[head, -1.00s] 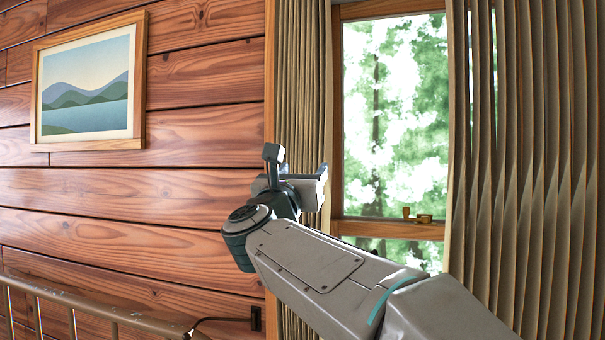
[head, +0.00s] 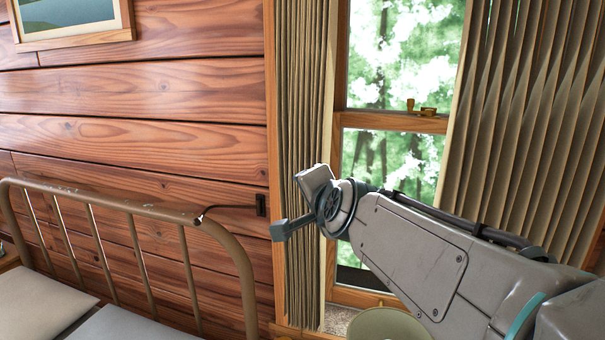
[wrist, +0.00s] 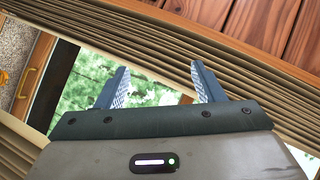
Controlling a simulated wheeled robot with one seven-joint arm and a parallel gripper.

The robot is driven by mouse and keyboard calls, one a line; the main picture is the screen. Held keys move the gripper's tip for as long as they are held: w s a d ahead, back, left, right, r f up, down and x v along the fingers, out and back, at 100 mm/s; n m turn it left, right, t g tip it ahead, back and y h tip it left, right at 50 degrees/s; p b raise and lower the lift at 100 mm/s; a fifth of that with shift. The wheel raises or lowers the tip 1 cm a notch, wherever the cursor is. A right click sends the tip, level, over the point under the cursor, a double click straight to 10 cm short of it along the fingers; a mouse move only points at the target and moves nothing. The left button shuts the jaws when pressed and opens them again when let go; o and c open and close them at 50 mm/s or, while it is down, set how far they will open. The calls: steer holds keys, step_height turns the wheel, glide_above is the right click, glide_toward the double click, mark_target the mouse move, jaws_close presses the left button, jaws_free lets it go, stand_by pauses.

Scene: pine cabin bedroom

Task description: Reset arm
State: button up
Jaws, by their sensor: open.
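My arm reaches in from the lower right of the head view, in front of the window (head: 390,165). My gripper (head: 303,205) is at its end, before the left curtain (head: 300,90). In the wrist view my gripper (wrist: 160,88) shows two fingers spread apart with nothing between them. The left curtain (wrist: 150,40) and window glass (wrist: 85,92) lie behind the fingers. In the head view the far parts of the gripper are partly hidden by the wrist.
A metal bed frame (head: 130,207) with pale pillows (head: 35,305) stands at lower left. A framed picture (head: 70,38) hangs on the plank wall. The right curtain (head: 520,130) hangs behind my arm. A round beige object (head: 388,325) is below my arm.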

steer(key=s+d+f+n+g+h, duration=0.2)
steer(key=s+d+f+n+g, duration=0.3)
steer(key=s+f, duration=0.6)
steer(key=s+d+f+n+g+h, duration=0.2)
steer(key=s+d+f+n+g, duration=0.3)
steer(key=s+d+f, duration=0.3)
steer(key=s+f, duration=0.3)
steer(key=shift+d+f+n+g, duration=0.25)
steer(key=shift+f+n+g, duration=0.05)
steer(key=shift+n, duration=0.1)
